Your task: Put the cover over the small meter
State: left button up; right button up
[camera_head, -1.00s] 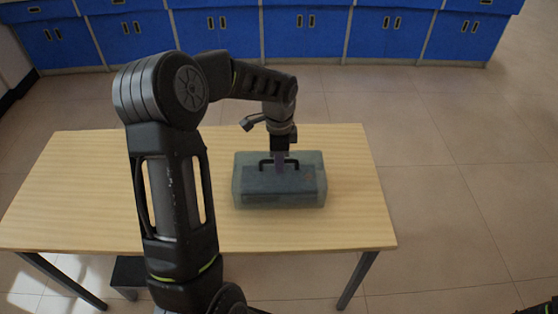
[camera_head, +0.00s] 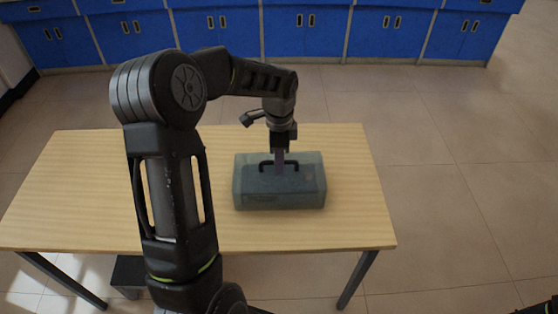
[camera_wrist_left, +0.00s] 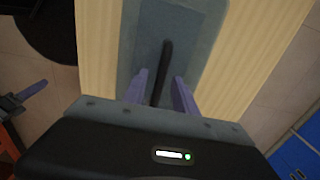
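The cover (camera_head: 313,197) is a translucent grey-green box with a black bar handle (camera_head: 265,166) on top. It sits on the wooden table, and a darker box shape, seemingly the small meter, shows dimly through it. My left gripper (camera_head: 280,168) points down at the handle. In the left wrist view the handle (camera_wrist_left: 165,62) runs between the two purple fingers of the left gripper (camera_wrist_left: 159,93), with a visible gap on each side, so the gripper is open around it. The cover top (camera_wrist_left: 205,22) lies beneath.
The light wooden table (camera_head: 80,190) is bare to the left and right of the cover. My left arm hides part of its left side. Blue cabinets (camera_head: 300,35) stand along the back wall, with open tiled floor between.

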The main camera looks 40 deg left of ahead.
pick_arm(q)
notch_tip(320, 180, up, 11)
dwell(0.3)
dwell(0.8)
